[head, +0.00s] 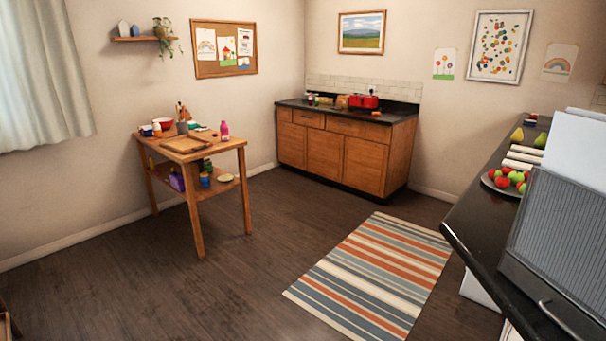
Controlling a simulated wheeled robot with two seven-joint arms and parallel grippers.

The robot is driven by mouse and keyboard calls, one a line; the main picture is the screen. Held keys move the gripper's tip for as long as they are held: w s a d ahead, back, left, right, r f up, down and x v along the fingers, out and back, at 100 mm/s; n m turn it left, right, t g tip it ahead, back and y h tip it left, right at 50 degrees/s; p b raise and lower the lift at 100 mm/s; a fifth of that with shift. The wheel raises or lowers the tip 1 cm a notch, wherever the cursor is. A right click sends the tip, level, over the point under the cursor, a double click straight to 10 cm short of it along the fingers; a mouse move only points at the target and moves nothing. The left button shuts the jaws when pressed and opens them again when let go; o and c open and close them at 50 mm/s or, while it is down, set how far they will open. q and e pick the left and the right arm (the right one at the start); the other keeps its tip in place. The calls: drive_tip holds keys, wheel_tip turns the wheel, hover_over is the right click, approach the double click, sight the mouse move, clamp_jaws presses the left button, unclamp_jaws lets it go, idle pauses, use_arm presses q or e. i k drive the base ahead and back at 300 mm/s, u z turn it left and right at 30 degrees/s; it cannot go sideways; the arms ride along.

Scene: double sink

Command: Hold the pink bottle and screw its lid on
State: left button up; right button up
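A small pink bottle (224,130) stands upright on the top of a wooden table (228,144), near its back right corner. It is far off and small in the head view. I cannot make out whether a lid is on it, and I cannot pick out a separate lid among the small items around it. Neither of my grippers shows in this view.
A cutting board (184,144), a red bowl (163,122) and a utensil pot share the tabletop. Wooden cabinets (341,149) stand behind. A dark counter with a fruit plate (503,188) and a grey ribbed panel (564,232) fill the right. The floor and striped rug (375,272) are clear.

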sight(225, 135)
drive_tip(key=i, duration=3.85)
drive_tip(key=u, duration=1.25)
